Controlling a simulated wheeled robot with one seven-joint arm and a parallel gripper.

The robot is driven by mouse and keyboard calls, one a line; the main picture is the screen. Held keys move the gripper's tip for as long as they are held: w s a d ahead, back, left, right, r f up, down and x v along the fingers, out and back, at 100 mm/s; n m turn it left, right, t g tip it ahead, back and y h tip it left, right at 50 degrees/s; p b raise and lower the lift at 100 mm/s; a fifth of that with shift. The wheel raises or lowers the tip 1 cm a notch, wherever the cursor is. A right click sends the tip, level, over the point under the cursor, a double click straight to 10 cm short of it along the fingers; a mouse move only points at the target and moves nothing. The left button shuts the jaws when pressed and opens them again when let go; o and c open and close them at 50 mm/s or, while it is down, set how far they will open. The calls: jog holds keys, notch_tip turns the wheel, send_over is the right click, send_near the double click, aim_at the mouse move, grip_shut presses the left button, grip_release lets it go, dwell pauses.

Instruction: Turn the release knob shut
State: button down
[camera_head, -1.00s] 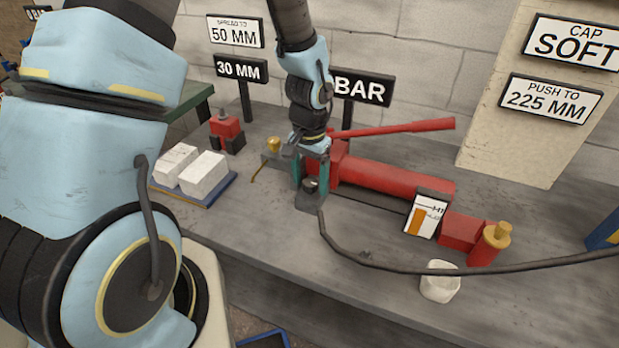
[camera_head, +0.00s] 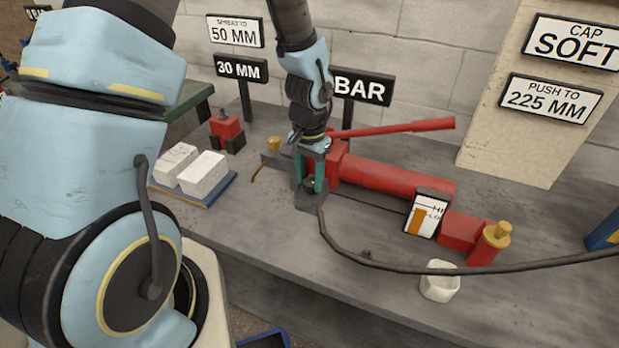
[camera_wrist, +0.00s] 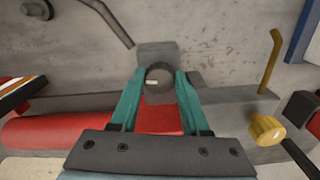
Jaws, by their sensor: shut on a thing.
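The release knob (camera_wrist: 158,80) is a dark round knob with a short pale mark across its face, at the end of the red pump. In the wrist view it sits between the teal fingertips of my gripper (camera_wrist: 158,88), one on each side. My gripper also shows in the head view (camera_head: 311,184), pointing down and shut on the knob, which is mostly hidden there. The red pump body (camera_head: 385,179) runs right from the gripper, with a long red handle (camera_head: 400,128) above it. A white gauge card (camera_head: 427,214) with an orange bar stands on the pump.
A black hose (camera_head: 345,252) crosses the bench front. A white cup (camera_head: 440,282) stands near the front edge. A yellow knob (camera_head: 273,144) is left of my gripper. White blocks (camera_head: 203,174) lie on a blue tray at left. Signs stand behind.

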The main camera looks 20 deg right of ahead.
jog(key=shift+m, duration=0.3)
jog(key=m+p, duration=0.1)
jog(key=m, duration=0.2)
jog(key=shift+w+m, duration=0.1)
jog(key=shift+m, duration=0.2)
jog(key=m+p, duration=0.1)
jog(key=m, duration=0.2)
jog(key=shift+r+m, duration=0.1)
jog(key=shift+m, duration=0.2)
jog(key=m+p, duration=0.1)
jog(key=m, duration=0.3)
jog(key=shift+w+p, duration=0.1)
jog(key=shift+p, duration=0.25)
jog(key=shift+m+p, duration=0.65)
jog(key=shift+m, duration=1.35)
jog(key=shift+d, duration=0.1)
jog(key=shift+c, duration=1.9)
grip_release()
